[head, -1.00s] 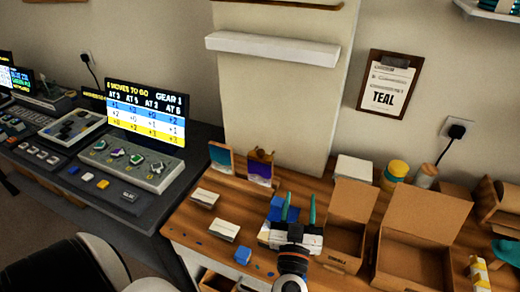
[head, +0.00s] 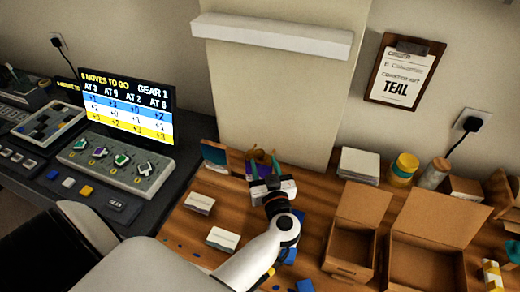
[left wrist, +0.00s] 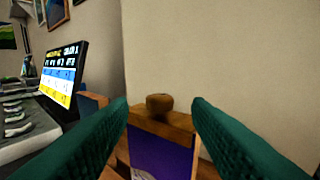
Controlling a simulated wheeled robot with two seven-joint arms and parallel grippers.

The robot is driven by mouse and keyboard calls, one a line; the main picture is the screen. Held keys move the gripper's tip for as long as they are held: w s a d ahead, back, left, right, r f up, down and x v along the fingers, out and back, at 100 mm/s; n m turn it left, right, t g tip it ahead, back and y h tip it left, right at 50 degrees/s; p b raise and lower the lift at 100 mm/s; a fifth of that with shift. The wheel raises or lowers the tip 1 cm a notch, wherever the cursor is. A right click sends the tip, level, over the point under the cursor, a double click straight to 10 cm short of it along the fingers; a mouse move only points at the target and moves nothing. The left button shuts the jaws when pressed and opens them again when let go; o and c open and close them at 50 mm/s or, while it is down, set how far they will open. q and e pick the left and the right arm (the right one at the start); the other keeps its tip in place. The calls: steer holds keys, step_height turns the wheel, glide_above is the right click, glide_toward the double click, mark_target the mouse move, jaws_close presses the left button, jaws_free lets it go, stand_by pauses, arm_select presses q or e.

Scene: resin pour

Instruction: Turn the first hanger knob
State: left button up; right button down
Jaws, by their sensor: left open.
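A round brown knob (left wrist: 159,104) sits on top of a wood-edged panel with a purple face (left wrist: 160,155), in front of the wall in the left wrist view. My left gripper (head: 264,160) is open, its teal fingers on either side of the knob in that view, with a visible gap to each finger. I cannot tell whether the fingertips reach as far as the knob. In the head view the gripper largely covers the purple panel (head: 250,165). A second panel with a blue face (head: 214,155) stands to its left. My right gripper is not in view.
Two open cardboard boxes (head: 375,205) stand on the wooden table to the right. White card stacks (head: 200,203) lie left of my arm. A control console (head: 118,165) with a lit screen (head: 128,110) is further left. A white ledge (head: 270,35) juts from the wall above.

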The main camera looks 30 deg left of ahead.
mark_target(261, 156)
arm_select(q)
steer(key=x, duration=0.5)
steer(key=shift+w+a, duration=0.25)
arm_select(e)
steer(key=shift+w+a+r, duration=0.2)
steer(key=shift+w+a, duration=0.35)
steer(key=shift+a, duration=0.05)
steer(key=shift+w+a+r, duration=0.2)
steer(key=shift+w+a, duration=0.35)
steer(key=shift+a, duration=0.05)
